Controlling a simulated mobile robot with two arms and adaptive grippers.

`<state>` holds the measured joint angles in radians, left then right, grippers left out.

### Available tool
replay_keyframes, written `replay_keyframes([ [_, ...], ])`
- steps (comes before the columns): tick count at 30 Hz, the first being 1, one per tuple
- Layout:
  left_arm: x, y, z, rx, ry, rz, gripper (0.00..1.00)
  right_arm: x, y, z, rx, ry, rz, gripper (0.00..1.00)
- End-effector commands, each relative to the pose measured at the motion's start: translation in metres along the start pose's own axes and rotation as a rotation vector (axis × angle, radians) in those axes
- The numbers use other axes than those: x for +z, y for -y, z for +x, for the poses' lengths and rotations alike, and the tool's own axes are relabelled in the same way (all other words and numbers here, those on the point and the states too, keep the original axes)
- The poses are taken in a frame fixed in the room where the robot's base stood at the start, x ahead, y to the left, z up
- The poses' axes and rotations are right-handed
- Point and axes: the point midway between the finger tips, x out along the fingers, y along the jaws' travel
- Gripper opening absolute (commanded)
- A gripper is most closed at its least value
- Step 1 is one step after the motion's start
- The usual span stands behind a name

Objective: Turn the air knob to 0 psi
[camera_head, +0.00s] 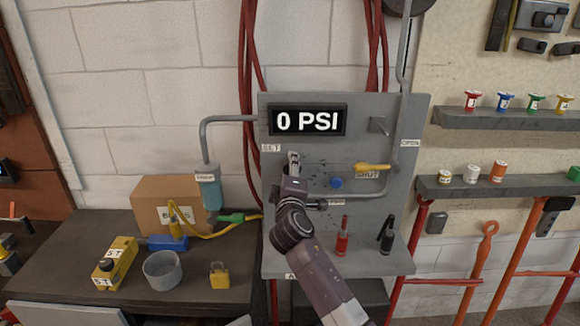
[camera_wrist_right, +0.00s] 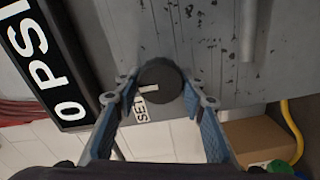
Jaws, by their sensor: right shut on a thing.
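The air knob (camera_wrist_right: 163,79) is round and dark grey, with a light mark near its edge. It shows in the right wrist view between the blue-lined fingers of my right gripper (camera_wrist_right: 160,98), which is shut on it. In the head view my right gripper (camera_head: 293,161) is at the upper left of the grey panel, just below the SET label (camera_head: 271,148), and hides the knob. The black display (camera_head: 307,120) above it reads "0 PSI". My left gripper is in neither view.
On the grey panel (camera_head: 417,125) are a yellow lever (camera_head: 373,167) by the SHUT label, a blue button (camera_head: 336,183) and pipes. Red (camera_head: 342,243) and black (camera_head: 387,236) tools stand on its ledge. A box (camera_head: 150,203) and a padlock (camera_head: 218,275) are on the left bench.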

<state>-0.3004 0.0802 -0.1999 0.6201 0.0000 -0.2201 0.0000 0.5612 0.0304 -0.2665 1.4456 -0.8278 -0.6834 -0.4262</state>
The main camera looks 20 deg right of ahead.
Motion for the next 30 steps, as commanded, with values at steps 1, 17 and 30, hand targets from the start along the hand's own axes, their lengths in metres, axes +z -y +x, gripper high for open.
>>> replay_keyframes([
  [1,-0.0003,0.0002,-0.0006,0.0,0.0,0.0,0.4,0.0011,-0.0025,0.0008,0.004,0.002,-0.007,0.13],
  [17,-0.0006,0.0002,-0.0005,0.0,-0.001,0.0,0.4,0.001,-0.0027,0.0008,0.005,0.002,-0.011,0.52],
  [30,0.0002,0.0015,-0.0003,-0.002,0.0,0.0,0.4,0.0001,-0.0002,-0.0076,0.002,0.0,-0.009,0.55],
])
